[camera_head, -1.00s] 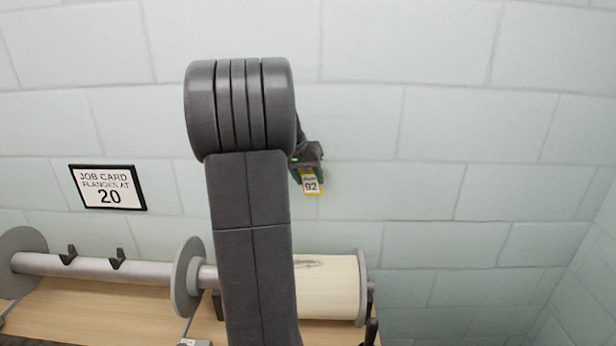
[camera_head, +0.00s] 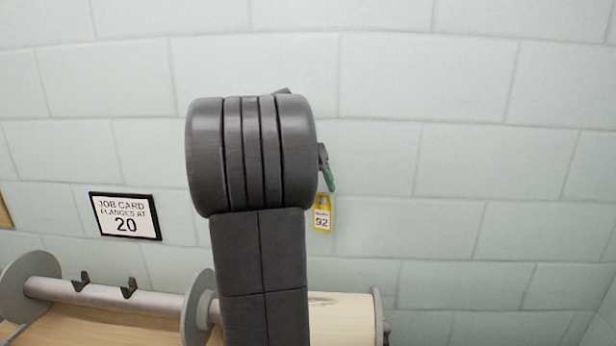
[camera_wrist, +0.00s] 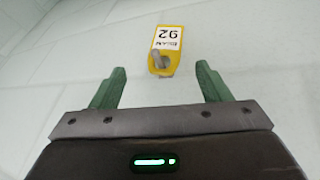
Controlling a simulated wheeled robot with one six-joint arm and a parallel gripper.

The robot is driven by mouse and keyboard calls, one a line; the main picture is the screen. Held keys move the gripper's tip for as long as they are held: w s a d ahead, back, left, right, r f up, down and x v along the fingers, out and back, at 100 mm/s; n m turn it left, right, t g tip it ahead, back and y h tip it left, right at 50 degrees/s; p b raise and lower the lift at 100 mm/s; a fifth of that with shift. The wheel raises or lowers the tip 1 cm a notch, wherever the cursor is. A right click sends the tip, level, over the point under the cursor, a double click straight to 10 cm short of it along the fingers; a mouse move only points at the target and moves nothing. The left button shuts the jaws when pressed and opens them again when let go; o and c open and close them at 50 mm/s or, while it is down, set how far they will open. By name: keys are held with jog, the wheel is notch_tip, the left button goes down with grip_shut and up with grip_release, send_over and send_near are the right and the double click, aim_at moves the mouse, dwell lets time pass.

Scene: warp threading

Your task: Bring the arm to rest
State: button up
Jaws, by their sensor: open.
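My gripper (camera_wrist: 161,82) shows in the wrist view with its two green fingers spread apart and nothing between them. In the head view a small green part of my gripper (camera_head: 327,172) shows at the right of my dark arm, which hides the rest. A yellow tag marked 92 (camera_wrist: 166,50) is on the wall beyond the fingertips and apart from them. In the head view the tag (camera_head: 322,214) hangs just right of my arm and below the visible finger.
Below are a grey bar with round flanges (camera_head: 29,280), a cream wound roll (camera_head: 342,314) partly behind my arm, and a wooden top (camera_head: 95,329). The wall at upper right is clear.

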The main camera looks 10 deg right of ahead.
aim_at(324, 210)
jog(key=v, duration=0.3)
jog(key=shift+a+r, duration=0.15)
jog(key=shift+r, duration=0.2)
jog(key=p+x, duration=0.1)
jog(key=x, duration=1.3)
jog(key=shift+s, duration=0.1)
jog(key=shift+s+r, duration=0.1)
jog(key=shift+r, duration=0.25)
jog(key=shift+s+r, duration=0.15)
jog(key=shift+s, duration=0.15)
jog(key=shift+w, duration=0.1)
